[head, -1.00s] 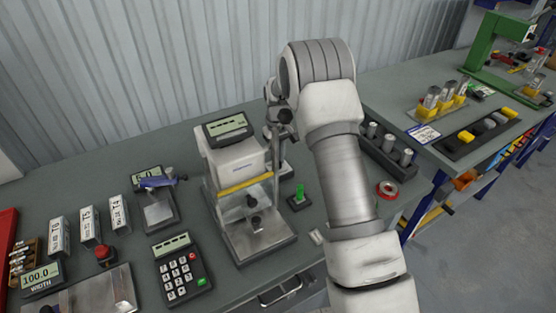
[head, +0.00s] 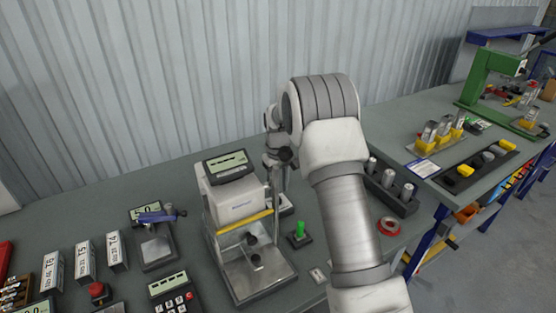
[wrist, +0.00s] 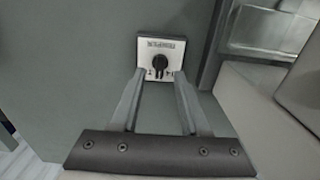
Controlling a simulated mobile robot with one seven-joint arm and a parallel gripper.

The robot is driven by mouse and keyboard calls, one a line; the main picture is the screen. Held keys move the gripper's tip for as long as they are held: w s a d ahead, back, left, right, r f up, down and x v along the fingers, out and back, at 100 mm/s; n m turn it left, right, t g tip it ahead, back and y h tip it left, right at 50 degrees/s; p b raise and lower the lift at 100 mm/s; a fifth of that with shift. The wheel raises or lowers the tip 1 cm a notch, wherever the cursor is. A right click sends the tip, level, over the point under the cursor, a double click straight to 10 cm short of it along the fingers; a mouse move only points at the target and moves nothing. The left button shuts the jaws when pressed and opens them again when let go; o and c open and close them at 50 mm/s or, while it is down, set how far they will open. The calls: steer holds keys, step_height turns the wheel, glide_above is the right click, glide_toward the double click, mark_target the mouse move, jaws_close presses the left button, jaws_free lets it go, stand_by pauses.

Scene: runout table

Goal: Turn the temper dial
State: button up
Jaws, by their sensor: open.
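The temper dial (wrist: 160,62) is a black knob on a small pale plate with printed marks, at the top middle of the wrist view. My gripper (wrist: 158,75) is open, with one finger to each side of the knob's lower part in that view. The fingertips overlap the plate's lower edge in the picture; I cannot tell whether they touch the knob. Nothing is held. In the head view, my gripper end points down just right of the white tester (head: 232,198), and the dial cannot be made out clearly there.
A green button (head: 299,230) on a black base and a red tape roll (head: 389,226) lie near my arm. A dark rack (head: 403,206) of metal cylinders stands to the right. A small gauge stand (head: 157,243) is left of the tester. The corrugated wall (head: 120,90) is behind.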

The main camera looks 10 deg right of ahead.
mark_target(278, 196)
step_height(278, 196, up, 14)
steer(key=shift+r, duration=0.2)
stand_by(0.4)
